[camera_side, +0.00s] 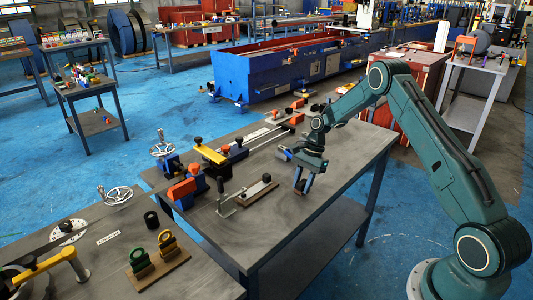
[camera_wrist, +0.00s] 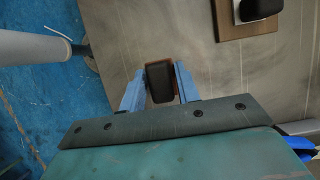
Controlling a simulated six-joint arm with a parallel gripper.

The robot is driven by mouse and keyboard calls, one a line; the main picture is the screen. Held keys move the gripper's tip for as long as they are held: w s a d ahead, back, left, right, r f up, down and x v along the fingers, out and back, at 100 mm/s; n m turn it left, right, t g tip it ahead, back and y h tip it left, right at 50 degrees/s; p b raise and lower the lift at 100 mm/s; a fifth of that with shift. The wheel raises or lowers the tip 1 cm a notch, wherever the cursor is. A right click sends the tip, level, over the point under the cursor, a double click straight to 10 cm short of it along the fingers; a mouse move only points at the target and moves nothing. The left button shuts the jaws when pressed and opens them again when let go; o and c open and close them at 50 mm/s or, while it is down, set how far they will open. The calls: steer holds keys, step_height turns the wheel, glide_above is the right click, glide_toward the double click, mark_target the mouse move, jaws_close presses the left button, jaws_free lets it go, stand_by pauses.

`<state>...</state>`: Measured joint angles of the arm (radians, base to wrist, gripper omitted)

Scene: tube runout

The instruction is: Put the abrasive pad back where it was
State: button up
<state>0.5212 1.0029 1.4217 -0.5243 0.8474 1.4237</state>
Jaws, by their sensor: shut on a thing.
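My gripper (camera_side: 301,186) is over the right part of the grey workbench (camera_side: 327,213), pointing down. In the wrist view its blue fingers (camera_wrist: 160,84) are shut on a dark block with a reddish-brown rim (camera_wrist: 159,80), which I take for the abrasive pad. I cannot tell whether the pad touches the bench or hangs just above it. A brown wooden board (camera_side: 250,200) with a dark, upright-looking piece on it lies left of my gripper; the board also shows in the wrist view (camera_wrist: 229,22) at the top right, apart from the pad.
Orange and yellow clamp parts (camera_side: 211,155) and rails (camera_side: 265,135) lie farther back. The bench edge is close to my gripper, with blue floor (camera_wrist: 35,100) beyond. Bare bench lies in front.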

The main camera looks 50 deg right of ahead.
steer(key=o, duration=1)
steer(key=shift+c, duration=0.2)
steer(key=shift+r, duration=0.1)
steer(key=v, duration=1.2)
